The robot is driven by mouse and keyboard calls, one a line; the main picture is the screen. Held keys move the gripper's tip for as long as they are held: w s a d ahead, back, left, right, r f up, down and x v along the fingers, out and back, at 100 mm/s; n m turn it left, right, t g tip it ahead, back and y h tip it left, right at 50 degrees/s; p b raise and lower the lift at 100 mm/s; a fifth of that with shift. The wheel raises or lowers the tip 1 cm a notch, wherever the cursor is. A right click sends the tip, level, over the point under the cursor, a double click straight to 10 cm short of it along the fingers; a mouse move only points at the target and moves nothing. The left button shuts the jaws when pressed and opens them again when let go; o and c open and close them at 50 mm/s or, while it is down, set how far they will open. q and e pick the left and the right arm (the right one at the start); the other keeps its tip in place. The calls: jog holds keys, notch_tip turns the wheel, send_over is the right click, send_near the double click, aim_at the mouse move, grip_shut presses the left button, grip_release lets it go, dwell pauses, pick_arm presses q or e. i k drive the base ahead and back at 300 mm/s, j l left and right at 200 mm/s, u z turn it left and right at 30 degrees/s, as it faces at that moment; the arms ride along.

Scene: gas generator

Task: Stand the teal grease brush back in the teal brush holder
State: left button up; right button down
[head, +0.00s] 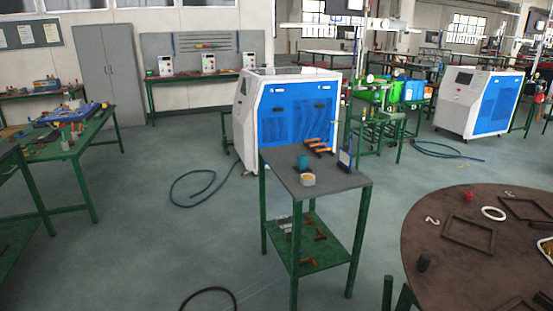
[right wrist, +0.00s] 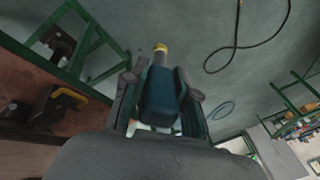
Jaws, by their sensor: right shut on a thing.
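The teal grease brush (right wrist: 161,97) is in my right gripper (right wrist: 160,76) in the right wrist view. The gripper is shut on its dark teal body, with one finger on each side. A yellow band and a pale end show at the brush's far end. A small teal cup (head: 303,162), which looks like the brush holder, stands on the grey top of a green-legged stand in the head view. I cannot see inside it. Neither gripper shows in the head view, and my left gripper is in no view.
A round brown table (head: 420,225) is at right. A blue-and-white machine (head: 290,118) stands behind. Floor at left is open, with hoses lying on it.

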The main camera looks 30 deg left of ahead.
aim_at(302, 168)
jog(key=i+j+u, duration=0.2)
jog(key=i+j, duration=0.35)
jog(key=i+j+u, duration=0.25)
jog(key=i+j, duration=0.35)
jog(key=i+j+u, duration=0.2)
jog(key=i+j, duration=0.2)
jog(key=i, duration=0.3)
